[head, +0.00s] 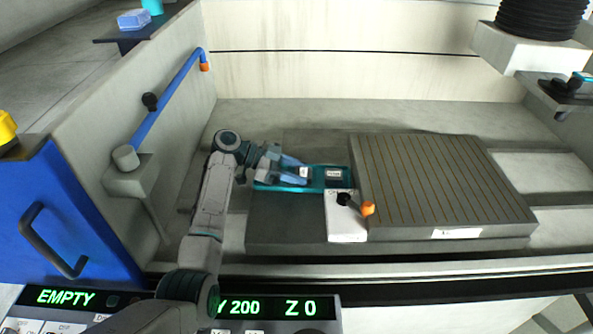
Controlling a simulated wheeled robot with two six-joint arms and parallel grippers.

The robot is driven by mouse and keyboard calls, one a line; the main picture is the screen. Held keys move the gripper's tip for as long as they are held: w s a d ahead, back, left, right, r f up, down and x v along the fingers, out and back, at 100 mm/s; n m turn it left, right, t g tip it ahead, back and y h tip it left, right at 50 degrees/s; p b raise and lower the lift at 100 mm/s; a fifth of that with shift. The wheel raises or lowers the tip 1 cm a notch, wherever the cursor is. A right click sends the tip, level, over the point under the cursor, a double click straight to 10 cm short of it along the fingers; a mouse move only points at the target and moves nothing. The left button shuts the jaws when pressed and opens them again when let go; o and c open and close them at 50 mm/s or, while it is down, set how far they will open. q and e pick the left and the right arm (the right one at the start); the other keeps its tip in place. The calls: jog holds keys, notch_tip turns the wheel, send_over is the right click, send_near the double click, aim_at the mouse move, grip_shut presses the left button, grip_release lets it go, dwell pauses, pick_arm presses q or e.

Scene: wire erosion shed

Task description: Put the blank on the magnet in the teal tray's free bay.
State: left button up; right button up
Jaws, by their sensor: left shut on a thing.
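The teal tray (272,188) lies on the dark grey bed, just left of the magnet (430,185), a wide grey plate with fine brown lines. My left gripper (304,174) is over the tray and shut on a small blank with a pale label (305,171). I cannot tell whether this blank touches the tray floor. A dark block with a pale label (335,174) sits in the tray's right-hand bay. The magnet's top shows bare. The tray's left part is partly hidden by my gripper. My right gripper is not in view.
A white block (346,222) with a black and orange lever (367,208) stands at the magnet's near left corner. A blue pipe (165,100) rises on the left wall. A machine head (527,50) hangs at upper right. A display panel (262,308) lies along the front.

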pick_arm(q)
jog(key=o, duration=1)
jog(key=shift+c, duration=0.2)
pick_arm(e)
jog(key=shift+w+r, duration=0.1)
pick_arm(q)
jog(key=shift+a+r, duration=0.1)
jog(key=shift+a, duration=0.05)
jog(key=v, duration=0.6)
jog(key=shift+a+p, duration=0.25)
jog(key=shift+p, duration=0.05)
jog(key=shift+a+r, duration=0.2)
jog(key=shift+a, duration=0.1)
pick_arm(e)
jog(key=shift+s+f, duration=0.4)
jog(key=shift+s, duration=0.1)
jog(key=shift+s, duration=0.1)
